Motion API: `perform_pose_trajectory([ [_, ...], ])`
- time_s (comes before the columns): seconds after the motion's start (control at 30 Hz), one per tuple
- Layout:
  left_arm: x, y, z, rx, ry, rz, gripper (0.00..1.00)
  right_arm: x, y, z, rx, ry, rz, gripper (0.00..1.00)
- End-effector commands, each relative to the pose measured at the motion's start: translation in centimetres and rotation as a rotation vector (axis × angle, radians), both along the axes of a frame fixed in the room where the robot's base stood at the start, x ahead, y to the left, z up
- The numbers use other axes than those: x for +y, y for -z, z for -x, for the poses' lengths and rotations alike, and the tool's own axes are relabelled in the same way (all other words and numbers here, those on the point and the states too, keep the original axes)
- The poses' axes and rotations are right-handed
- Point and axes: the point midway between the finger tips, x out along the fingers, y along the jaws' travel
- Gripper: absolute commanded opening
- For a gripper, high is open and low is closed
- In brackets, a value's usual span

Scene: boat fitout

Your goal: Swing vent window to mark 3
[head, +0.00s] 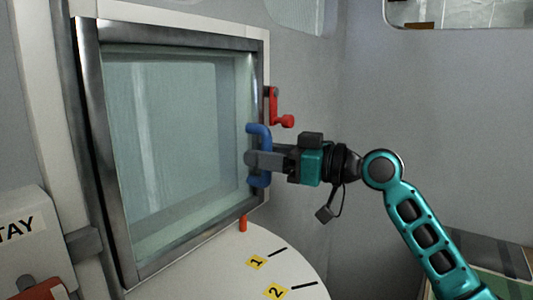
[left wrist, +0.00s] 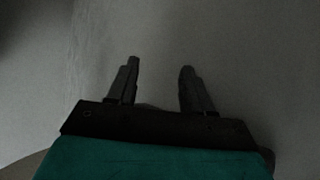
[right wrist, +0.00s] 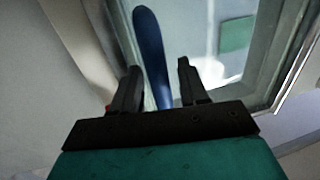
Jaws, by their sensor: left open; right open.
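The vent window (head: 92,150) is a metal-framed glass pane, seen at an angle in the head view, and its edge also shows in the right wrist view (right wrist: 290,60). A blue handle (head: 264,179) sits on its right frame side. A red pointer (head: 243,223) shows below the frame near mark 1 (head: 257,262). Mark 2 (head: 275,291) is nearer; mark 3 is not in view. My right gripper (head: 252,159) is open at the handle. In the right wrist view the blue handle (right wrist: 150,50) lies between the open fingers. My left gripper (left wrist: 160,75) is open and empty.
A red latch lever (head: 286,121) is on the wall side just right of the window frame. The white dial plate (head: 215,265) lies below the window. A box labelled "TAY" (head: 25,235) stands at lower left. A plain grey wall (head: 440,110) is at right.

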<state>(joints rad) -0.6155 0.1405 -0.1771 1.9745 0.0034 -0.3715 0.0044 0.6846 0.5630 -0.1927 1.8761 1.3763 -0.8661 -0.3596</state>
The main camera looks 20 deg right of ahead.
Motion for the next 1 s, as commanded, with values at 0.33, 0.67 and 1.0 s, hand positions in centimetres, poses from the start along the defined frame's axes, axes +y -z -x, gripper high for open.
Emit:
perform_pose_trajectory([
  [0.33, 0.14, 0.08, 0.05, 0.001, 0.001, -0.004, 0.51, -0.02, 0.02, 0.01, 0.0, 0.0, 0.0, 0.27],
  [0.67, 0.17, 0.14, 0.1, 0.004, 0.001, -0.005, 0.51, -0.03, 0.03, 0.01, 0.001, 0.0, -0.001, 0.0],
  [1.0, 0.15, 0.14, 0.12, 0.005, 0.002, -0.005, 0.51, -0.03, 0.04, 0.01, 0.001, 0.0, 0.0, 0.0],
])
